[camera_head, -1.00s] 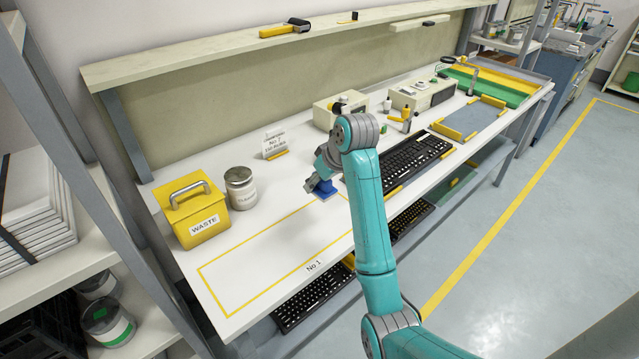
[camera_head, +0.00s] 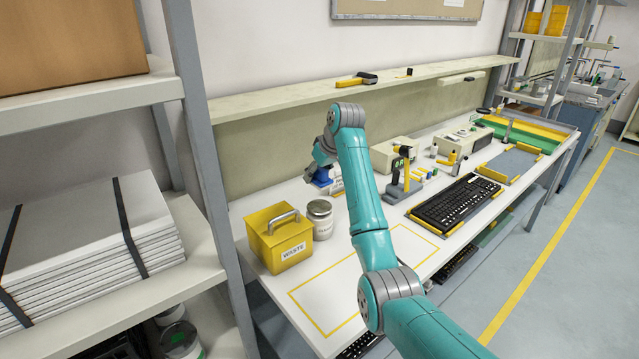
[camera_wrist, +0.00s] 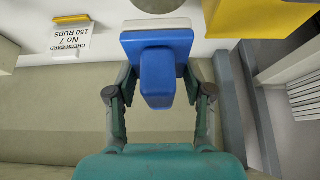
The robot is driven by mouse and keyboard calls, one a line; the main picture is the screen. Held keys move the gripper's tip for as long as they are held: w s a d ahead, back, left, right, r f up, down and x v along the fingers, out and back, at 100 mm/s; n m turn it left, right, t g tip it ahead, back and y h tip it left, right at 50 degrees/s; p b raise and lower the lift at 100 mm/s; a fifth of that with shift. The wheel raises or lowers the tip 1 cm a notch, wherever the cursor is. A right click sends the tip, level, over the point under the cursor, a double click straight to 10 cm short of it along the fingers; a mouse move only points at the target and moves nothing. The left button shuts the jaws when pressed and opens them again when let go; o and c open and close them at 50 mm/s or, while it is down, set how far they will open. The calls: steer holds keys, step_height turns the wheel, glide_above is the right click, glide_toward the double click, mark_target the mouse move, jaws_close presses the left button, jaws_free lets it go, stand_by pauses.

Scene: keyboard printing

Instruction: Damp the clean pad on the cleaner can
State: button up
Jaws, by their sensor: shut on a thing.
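My gripper (camera_head: 319,178) is shut on a blue pad holder (camera_head: 322,176), above the back of the bench. In the wrist view my gripper (camera_wrist: 160,92) has a finger on each side of the blue holder (camera_wrist: 158,72), and a pale pad (camera_wrist: 155,25) shows at its far end. The cleaner can (camera_head: 320,222), a silver-lidded jar with a pale label, stands upright on the bench beside the waste box. The holder is apart from it, a little to its right and higher in the head view.
The yellow waste box (camera_head: 278,238) stands left of the can. A check card (camera_wrist: 80,38) stands behind. A yellow-outlined area (camera_head: 330,285) in front is bare. A keyboard (camera_head: 455,203) and small tools lie to the right. A grey shelf post (camera_head: 208,160) rises at left.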

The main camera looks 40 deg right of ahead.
mark_target(314, 202)
steer(key=shift+a+f, duration=0.15)
steer(key=shift+f, duration=3.4)
steer(key=shift+f, duration=0.85)
steer(key=shift+r, duration=3.55)
